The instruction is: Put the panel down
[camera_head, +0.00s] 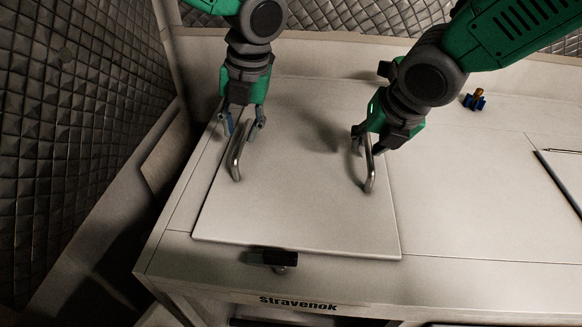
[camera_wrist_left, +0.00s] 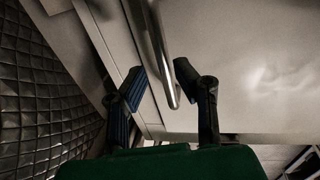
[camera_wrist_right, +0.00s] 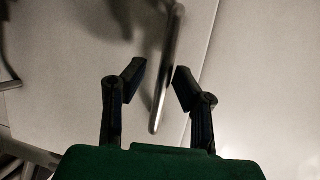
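The panel (camera_head: 300,200) is a flat pale board with two metal bar handles. It lies flat on the bench top, or very close to it. My left gripper (camera_head: 243,130) is at the left handle (camera_head: 236,163). In the left wrist view its fingers (camera_wrist_left: 158,78) stand apart on either side of the handle (camera_wrist_left: 158,45), with gaps showing. My right gripper (camera_head: 362,140) is at the right handle (camera_head: 370,172). In the right wrist view its fingers (camera_wrist_right: 158,75) are apart on either side of the handle (camera_wrist_right: 166,75), not visibly touching it.
The bench top (camera_head: 450,210) is clear to the right of the panel. A black latch (camera_head: 273,258) sits at the front edge. A small blue and orange item (camera_head: 475,100) stands at the back right. Another flat board (camera_head: 566,170) lies at the far right.

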